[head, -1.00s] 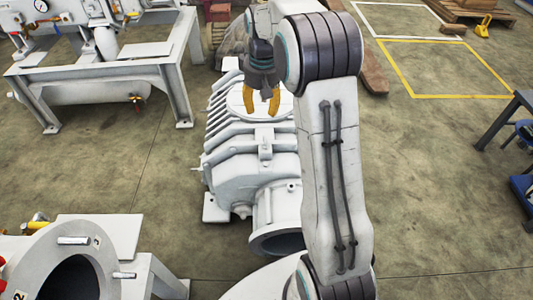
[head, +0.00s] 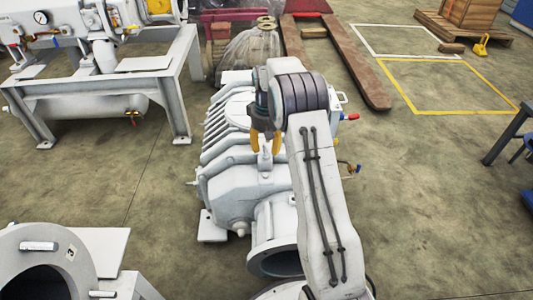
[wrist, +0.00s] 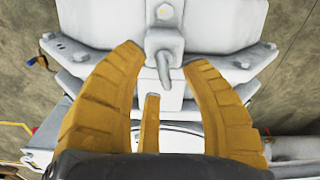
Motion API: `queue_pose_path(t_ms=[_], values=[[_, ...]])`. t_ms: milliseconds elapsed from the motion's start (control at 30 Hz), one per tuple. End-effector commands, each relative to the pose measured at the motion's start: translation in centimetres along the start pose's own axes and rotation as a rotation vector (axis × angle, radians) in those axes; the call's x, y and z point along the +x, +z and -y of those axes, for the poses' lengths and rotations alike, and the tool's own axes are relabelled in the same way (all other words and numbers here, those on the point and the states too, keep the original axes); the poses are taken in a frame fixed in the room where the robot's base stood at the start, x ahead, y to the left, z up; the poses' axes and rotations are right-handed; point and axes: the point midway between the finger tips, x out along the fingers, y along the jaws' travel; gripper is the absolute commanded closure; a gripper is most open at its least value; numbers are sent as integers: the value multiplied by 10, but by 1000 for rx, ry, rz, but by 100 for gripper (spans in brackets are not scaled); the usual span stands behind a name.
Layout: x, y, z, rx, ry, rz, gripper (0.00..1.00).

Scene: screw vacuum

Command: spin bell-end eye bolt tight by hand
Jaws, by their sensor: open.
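The vacuum pump (head: 235,175) is a white ribbed casing with a round flanged opening at its near end. In the wrist view a small grey upright piece, which looks like the eye bolt (wrist: 164,68), stands on a block at the casing end (wrist: 205,25). I cannot make out its thread or how far it is seated. My gripper (head: 265,148) has yellow fingers and points down above the near part of the pump. In the wrist view my gripper (wrist: 163,60) is open, its fingertips either side of the eye bolt in the picture. Contact cannot be told.
A grey steel frame (head: 185,80) with a tank stands at the left. Another flanged machine (head: 40,245) is at the lower left. Red pallet-truck forks (head: 355,65) lie behind. Small valve handles (head: 352,117) stick out at the pump's right. Open floor (head: 430,180) lies to the right.

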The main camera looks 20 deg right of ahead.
Motion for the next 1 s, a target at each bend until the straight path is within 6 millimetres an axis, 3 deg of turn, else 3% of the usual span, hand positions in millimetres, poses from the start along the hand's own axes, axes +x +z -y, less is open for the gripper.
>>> queue_pose_path(t_ms=[200, 633, 1000], values=[[18, 0, 0, 0, 0, 0, 59], [22, 0, 0, 0, 0, 0, 57], [22, 0, 0, 0, 0, 0, 90]])
